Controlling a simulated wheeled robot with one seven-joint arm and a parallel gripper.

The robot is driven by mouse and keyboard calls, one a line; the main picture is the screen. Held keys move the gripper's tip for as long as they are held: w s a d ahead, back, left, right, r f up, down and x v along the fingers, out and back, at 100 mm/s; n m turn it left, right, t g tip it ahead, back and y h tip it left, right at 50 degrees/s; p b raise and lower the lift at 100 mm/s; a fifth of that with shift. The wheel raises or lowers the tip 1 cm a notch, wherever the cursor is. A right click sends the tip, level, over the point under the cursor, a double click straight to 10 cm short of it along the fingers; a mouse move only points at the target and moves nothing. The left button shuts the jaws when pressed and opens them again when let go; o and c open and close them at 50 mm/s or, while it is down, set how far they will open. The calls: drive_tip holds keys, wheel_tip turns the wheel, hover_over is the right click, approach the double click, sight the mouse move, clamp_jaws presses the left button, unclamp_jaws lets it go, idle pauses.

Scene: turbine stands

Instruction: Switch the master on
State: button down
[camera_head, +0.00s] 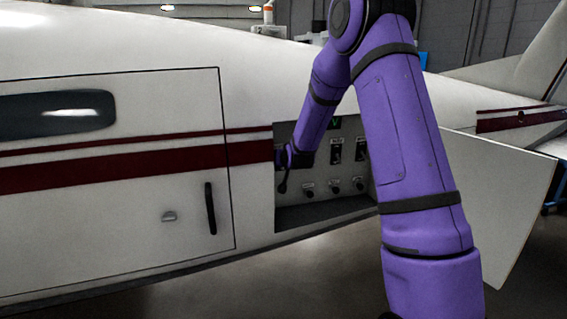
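A grey control panel (318,150) sits in an open recess in the side of a white aircraft. It carries dark switches (336,152) in an upper row and several small knobs or toggles (334,187) in a lower row. I cannot read any labels, so I cannot tell which switch is the master. A small green patch shows near the panel's top. My gripper (284,176) is at the panel's left side, partly hidden by my purple arm. Its fingers are dark and too small to tell open from shut. The arm covers the panel's upper left part.
An open hatch door (497,195) hangs to the right of the recess, behind my arm. A closed aircraft door (115,215) with a dark handle (210,208) is at left. The grey floor (300,285) in front is clear.

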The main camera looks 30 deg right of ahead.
drive_tip(key=shift+r, duration=0.1)
idle(0.4)
drive_tip(key=c, duration=1.1)
unclamp_jaws()
drive_tip(key=v, duration=1)
drive_tip(key=shift+s+r, duration=0.25)
drive_tip(key=shift+s, duration=0.05)
